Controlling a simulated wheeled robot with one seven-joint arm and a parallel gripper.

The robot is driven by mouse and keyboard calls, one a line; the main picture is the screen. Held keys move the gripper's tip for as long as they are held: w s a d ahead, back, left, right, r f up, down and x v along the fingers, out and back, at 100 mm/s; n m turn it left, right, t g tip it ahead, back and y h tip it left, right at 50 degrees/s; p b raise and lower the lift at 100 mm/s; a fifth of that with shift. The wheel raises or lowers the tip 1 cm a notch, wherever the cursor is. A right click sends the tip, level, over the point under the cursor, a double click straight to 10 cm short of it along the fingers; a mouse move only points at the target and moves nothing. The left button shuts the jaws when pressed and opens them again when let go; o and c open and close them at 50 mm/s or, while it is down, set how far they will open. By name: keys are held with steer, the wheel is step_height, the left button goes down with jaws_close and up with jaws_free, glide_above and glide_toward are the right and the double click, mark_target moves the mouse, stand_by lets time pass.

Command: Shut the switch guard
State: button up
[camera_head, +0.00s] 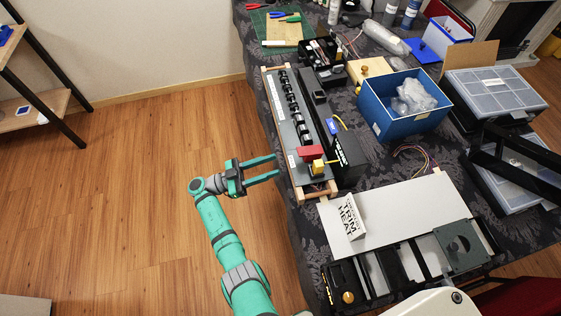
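A red switch guard (310,152) is at the near end of a long grey switch panel (291,133) on the table. A yellow block (318,167) shows beside the guard, on its near side. The guard seems to stand up off the panel, but its exact angle is too small to tell. My gripper (277,166) is left of the panel's near end, with its two teal fingers apart and pointing right toward the panel. Nothing is between the fingers. The fingertips look short of the guard and apart from it.
A black box with a yellow lever (348,152) stands right of the guard. A blue bin (395,112) holds clear plastic. Wooden floor left of the table is clear around my arm.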

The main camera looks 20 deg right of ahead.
steer(key=shift+w+a+f, duration=0.1)
steer(key=shift+a, duration=0.35)
steer(key=shift+c, duration=0.3)
